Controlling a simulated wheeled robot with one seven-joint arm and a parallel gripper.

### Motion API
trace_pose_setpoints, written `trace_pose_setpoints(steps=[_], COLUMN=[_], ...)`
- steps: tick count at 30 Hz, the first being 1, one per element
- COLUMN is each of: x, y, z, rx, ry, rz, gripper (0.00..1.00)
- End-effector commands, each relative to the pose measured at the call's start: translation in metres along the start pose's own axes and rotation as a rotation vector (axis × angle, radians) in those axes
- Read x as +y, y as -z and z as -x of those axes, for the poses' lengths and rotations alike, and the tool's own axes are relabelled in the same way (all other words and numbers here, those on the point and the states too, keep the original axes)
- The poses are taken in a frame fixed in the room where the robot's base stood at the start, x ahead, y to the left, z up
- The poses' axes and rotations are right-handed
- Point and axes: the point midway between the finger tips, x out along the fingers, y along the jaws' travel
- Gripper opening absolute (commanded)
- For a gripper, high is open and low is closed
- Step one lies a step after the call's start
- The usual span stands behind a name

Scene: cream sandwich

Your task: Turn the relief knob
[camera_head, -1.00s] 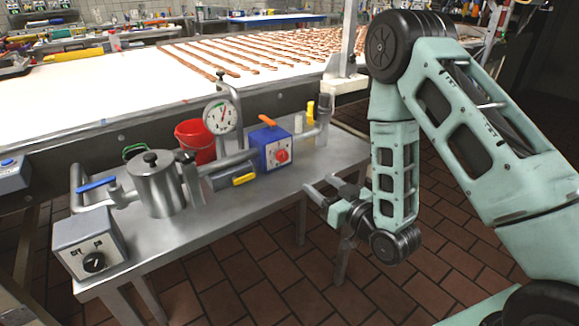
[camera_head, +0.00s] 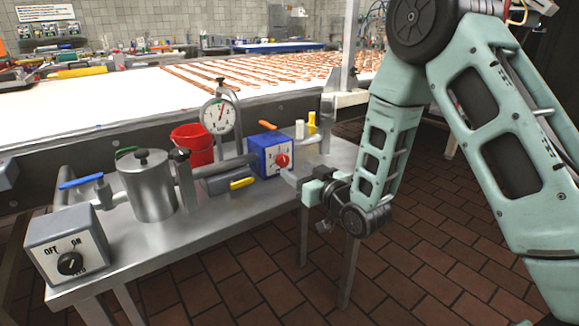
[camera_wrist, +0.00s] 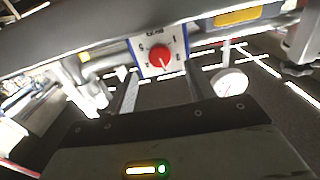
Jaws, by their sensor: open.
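A red knob (camera_head: 282,160) sits on the white front face of a blue box (camera_head: 262,151) on the metal table. Its label is too small to read, so I take it as the relief knob from its look. My gripper (camera_head: 291,178) is just to the right and slightly below the knob in the head view. In the wrist view the red knob (camera_wrist: 162,56) lies ahead, between the lines of the two fingers. My gripper (camera_wrist: 160,90) is open there, with nothing between the fingers. The fingers appear short of the knob; contact cannot be told.
A grey box with a black OFF/ON knob (camera_head: 70,263) stands at the table's near left. A steel pot (camera_head: 148,190), a gauge (camera_head: 218,116), a red bucket (camera_head: 192,145) and a yellow-handled valve (camera_head: 241,183) stand left of the blue box. Free floor lies right of the table.

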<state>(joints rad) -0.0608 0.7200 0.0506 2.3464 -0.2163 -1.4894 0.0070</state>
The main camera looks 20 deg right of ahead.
Motion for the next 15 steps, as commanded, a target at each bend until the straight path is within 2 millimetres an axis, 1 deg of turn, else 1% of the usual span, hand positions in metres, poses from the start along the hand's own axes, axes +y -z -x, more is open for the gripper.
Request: trace_pose_setpoints(steps=[1, 3, 6, 10, 15], x=[0.000, -0.001, -0.001, 0.000, 0.000], y=[0.001, 0.001, 0.000, 0.000, 0.000], z=[-0.010, -0.021, -0.033, -0.043, -0.046], rx=[0.003, 0.003, 0.001, 0.000, 0.000], ry=[0.001, 0.001, 0.001, 0.000, 0.000], rz=[0.000, 0.000, 0.001, 0.000, 0.000], gripper=[0.54, 0.54, 0.54, 0.54, 0.54])
